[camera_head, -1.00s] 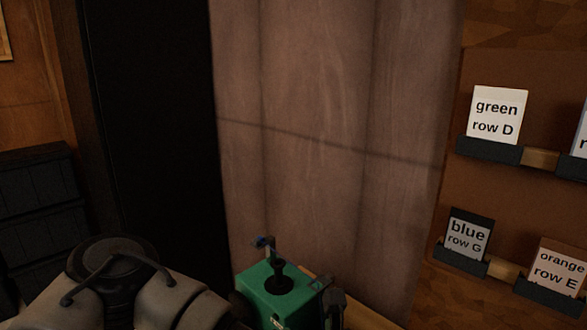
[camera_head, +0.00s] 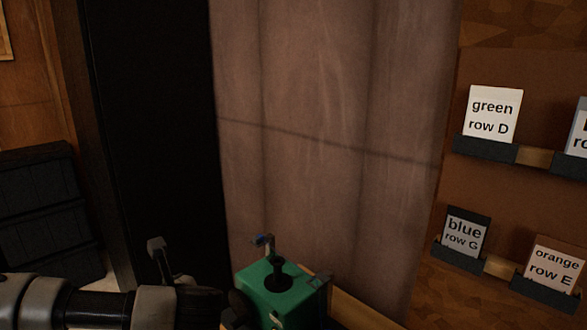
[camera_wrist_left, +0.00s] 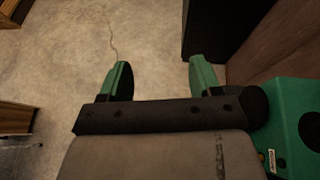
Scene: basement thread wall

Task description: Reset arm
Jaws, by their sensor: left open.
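My left arm (camera_head: 155,306) comes in low from the left edge in the head view and reaches towards a green box. In the left wrist view my left gripper (camera_wrist_left: 160,78) is open, with its two green-and-black fingers apart. No object shows between them, only pale floor beyond. My right gripper is not in view.
The green box (camera_head: 259,287) with a black knob stands close to the arm; it also shows beside the gripper in the left wrist view (camera_wrist_left: 291,119). Dark stacked bins (camera_head: 38,205) stand left. Labelled cards, including "green row D" (camera_head: 492,114), sit on wall ledges at right.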

